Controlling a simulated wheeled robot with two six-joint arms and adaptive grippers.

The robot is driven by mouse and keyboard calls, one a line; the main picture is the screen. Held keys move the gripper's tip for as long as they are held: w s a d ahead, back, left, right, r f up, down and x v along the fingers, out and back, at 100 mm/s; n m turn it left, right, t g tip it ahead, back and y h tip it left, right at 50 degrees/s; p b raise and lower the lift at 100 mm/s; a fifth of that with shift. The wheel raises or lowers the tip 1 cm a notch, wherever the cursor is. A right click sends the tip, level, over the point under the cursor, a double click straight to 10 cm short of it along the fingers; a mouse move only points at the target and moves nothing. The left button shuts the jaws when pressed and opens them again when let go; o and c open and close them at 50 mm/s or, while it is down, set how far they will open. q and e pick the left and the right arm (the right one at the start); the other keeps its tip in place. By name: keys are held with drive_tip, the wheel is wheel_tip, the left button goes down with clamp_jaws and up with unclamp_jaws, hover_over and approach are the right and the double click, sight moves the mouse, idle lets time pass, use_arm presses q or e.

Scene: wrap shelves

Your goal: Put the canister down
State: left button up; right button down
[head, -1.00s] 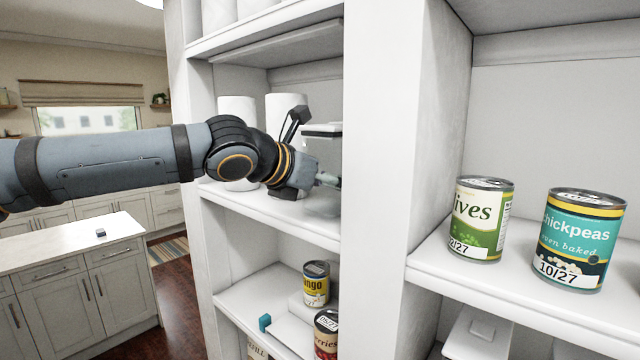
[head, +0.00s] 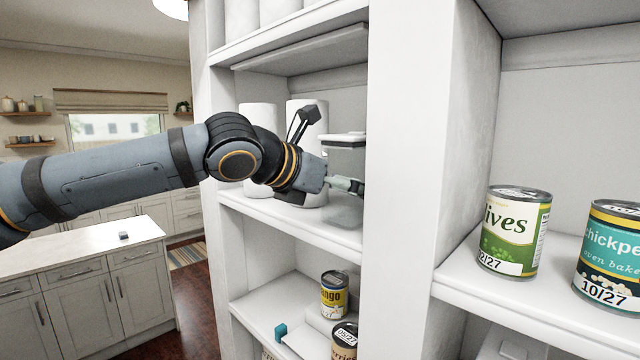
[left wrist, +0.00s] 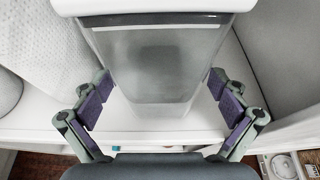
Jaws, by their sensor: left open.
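The canister (head: 345,160) is a clear, greyish box with a white lid. It stands upright on the middle shelf of the left bay, by the white upright, which hides part of its right side in the head view. In the left wrist view the canister (left wrist: 155,65) narrows toward its base, which appears to rest on the white shelf. My left gripper (head: 350,186) is at the lower part of the canister. Its purple-padded fingers (left wrist: 160,85) are open, one on each side of the canister, with small gaps showing. My right gripper is not in view.
Two white paper rolls (head: 258,140) (head: 306,150) stand left of the canister, close behind my wrist. The shelf board above (head: 300,50) limits height. Cans stand below, including a yellow one (head: 334,295). A green can (head: 514,232) and a teal can (head: 610,250) stand in the right bay.

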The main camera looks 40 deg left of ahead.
use_arm(q)
drive_tip(key=b+v, duration=0.1)
drive_tip(key=v, duration=0.8)
drive_tip(key=shift+s, duration=0.15)
